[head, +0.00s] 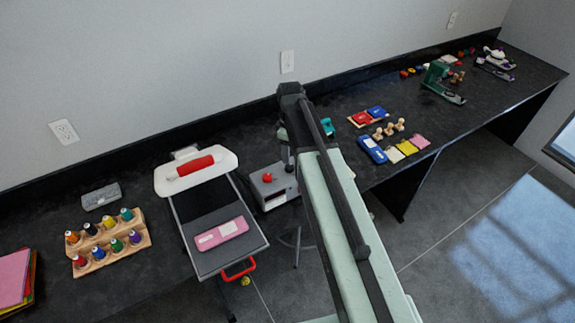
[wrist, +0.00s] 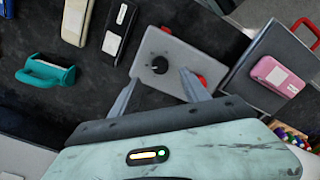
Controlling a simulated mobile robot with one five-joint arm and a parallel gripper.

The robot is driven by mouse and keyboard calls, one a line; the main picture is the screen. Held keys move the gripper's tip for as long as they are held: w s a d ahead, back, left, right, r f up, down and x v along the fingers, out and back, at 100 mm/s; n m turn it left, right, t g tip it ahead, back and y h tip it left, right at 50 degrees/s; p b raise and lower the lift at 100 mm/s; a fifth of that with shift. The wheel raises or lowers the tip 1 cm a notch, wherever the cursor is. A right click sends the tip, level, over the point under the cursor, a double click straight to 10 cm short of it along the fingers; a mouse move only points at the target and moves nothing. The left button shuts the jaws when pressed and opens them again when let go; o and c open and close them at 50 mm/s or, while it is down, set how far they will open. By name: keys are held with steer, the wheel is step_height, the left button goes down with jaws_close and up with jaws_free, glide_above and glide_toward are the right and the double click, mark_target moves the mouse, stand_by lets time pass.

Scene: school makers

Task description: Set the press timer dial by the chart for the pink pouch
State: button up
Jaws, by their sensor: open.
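The pink pouch (head: 220,233) lies on the dark lower plate of the press (head: 196,170), whose white top with a red handle is raised. The pouch also shows in the wrist view (wrist: 280,76). A grey box (head: 262,194) stands right of the press, with a red part on top. In the wrist view a black round dial (wrist: 160,65) sits on the grey box's face. My gripper (wrist: 160,76) is open and empty, its fingers pointing toward the box on either side of the dial; contact cannot be told. The dial's setting is unreadable. I cannot pick out the chart.
A wooden rack of colourful spools (head: 108,243) and a grey block (head: 101,196) are left of the press. A teal tool (wrist: 46,73), a cream case (wrist: 74,20) and a black case (wrist: 119,30) lie near the box. Stamps and coloured pouches stand farther right.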

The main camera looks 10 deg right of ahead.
mark_target(289, 167)
step_height(289, 167, down, 7)
steer(key=b, duration=0.6)
steer(key=shift+f, duration=0.15)
